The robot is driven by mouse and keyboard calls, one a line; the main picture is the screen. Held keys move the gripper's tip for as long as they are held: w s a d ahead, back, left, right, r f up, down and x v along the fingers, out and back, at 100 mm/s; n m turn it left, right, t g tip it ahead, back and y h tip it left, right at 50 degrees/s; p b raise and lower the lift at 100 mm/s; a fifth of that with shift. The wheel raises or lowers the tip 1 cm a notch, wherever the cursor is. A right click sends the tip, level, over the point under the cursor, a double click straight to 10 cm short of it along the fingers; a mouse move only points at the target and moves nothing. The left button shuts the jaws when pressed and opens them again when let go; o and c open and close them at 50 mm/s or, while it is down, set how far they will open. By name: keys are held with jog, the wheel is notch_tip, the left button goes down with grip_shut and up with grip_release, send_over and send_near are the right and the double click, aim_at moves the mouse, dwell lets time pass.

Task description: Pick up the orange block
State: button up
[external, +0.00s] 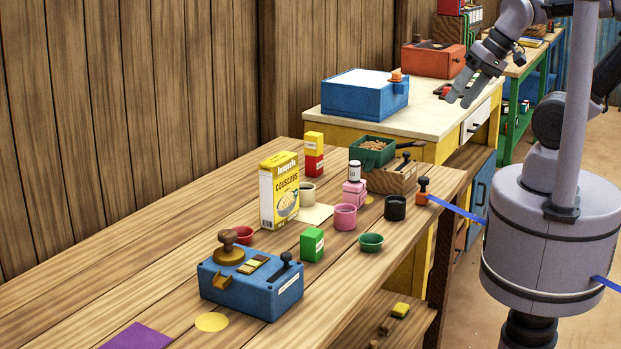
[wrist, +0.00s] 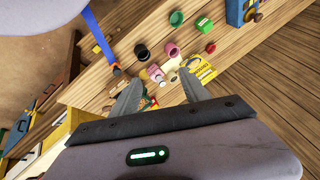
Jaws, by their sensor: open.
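A small orange block (external: 396,75) sits at the right edge of the blue box's lid on the cream-topped table in the external view. I cannot make it out in the wrist view. Another small orange piece with a dark knob (external: 422,197) stands at the wooden table's right edge, where a blue strap ends. My gripper (external: 461,101) is raised to the right of the blue box, apart from both orange pieces. In the wrist view my gripper (wrist: 160,74) has its fingers spread, with nothing held between them.
The blue box (external: 355,97) and an orange-red box (external: 432,60) stand on the cream-topped table. The wooden table holds a couscous box (external: 279,190), cups, a green block (external: 312,244) and a blue device (external: 250,286). The blue strap (external: 458,210) runs toward my base.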

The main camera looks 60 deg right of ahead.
jog(key=m+g+y+p, duration=0.2)
jog(key=m+g+y, duration=0.3)
jog(key=m+y, duration=0.45)
send_over(423, 191)
jog(key=s+d, duration=0.2)
jog(key=s, duration=0.3)
notch_tip(423, 191, down, 13)
jog(key=m+h, duration=0.1)
jog(key=h, duration=0.1)
jog(key=s+d+f+m+t+y, duration=0.2)
jog(key=d+f+m+t, duration=0.3)
jog(key=f, duration=0.3)
jog(key=s+d+f+m+t+y, duration=0.2)
jog(key=d+f+m+t, duration=0.3)
jog(key=f+m+t, duration=0.15)
jog(key=shift+g, duration=0.35)
jog(key=b+x, duration=0.3)
jog(key=x, duration=1.4)
jog(key=shift+a+f, duration=0.15)
jog(key=shift+a, duration=0.25)
grip_shut()
